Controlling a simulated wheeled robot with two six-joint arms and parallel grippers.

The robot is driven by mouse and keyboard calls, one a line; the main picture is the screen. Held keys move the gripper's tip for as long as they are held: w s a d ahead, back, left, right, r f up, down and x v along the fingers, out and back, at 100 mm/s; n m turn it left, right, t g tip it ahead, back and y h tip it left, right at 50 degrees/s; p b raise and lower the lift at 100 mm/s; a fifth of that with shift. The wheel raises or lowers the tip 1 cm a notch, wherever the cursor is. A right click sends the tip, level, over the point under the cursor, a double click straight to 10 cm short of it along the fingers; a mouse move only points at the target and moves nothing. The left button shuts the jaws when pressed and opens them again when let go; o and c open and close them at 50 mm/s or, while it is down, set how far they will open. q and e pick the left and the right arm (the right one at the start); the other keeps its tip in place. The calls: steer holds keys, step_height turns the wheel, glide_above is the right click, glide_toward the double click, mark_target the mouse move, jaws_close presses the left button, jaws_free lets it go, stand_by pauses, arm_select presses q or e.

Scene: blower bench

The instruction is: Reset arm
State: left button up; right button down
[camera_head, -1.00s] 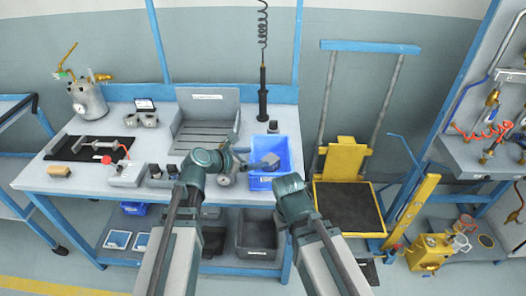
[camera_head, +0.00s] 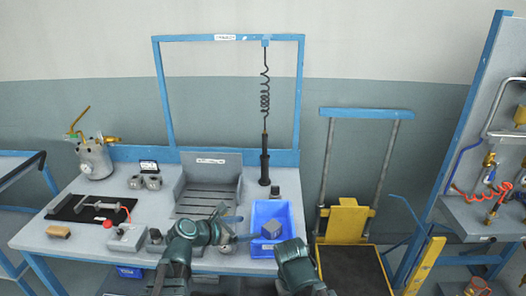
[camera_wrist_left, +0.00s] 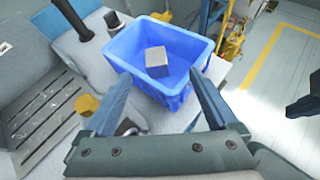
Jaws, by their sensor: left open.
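My left gripper (camera_head: 232,216) is over the bench, just left of the blue bin (camera_head: 284,211). Its two blue fingers are spread with nothing between them; they also show in the left wrist view (camera_wrist_left: 160,80). A grey block (camera_head: 271,229) lies inside the blue bin, and it shows beyond the fingertips in the left wrist view (camera_wrist_left: 157,62). A link of my right arm shows at the bottom of the head view, in front of the bin. My right gripper cannot be made out.
A grey slatted fixture (camera_head: 208,190) stands behind my left gripper. A black hanging tool (camera_head: 264,160) is beside it. A grey canister (camera_head: 95,160) and a black mat (camera_head: 75,210) are at the left. A yellow lift cart (camera_head: 345,222) stands right of the bench.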

arm_select(q)
steer(key=s+d+f+m+g+y+p, duration=0.1)
steer(key=s+d+f+m+g, duration=0.2)
steer(key=s+m, duration=0.3)
steer(key=s+d+f+m+g+y+p, duration=0.1)
steer(key=s+d+f+m+g+y, duration=0.15)
steer(key=m, duration=0.65)
steer(key=s+a+f+m+g+y+p, duration=0.1)
steer(key=s+m+y, duration=0.5)
steer(key=m, duration=0.9)
steer(key=s+a+g+p, duration=0.1)
steer(key=s+g, duration=0.1)
steer(key=s, duration=0.1)
steer(key=shift+s+a+f+g, duration=0.15)
steer(key=shift+s+f+g, duration=0.05)
steer(key=shift+s+g, duration=0.15)
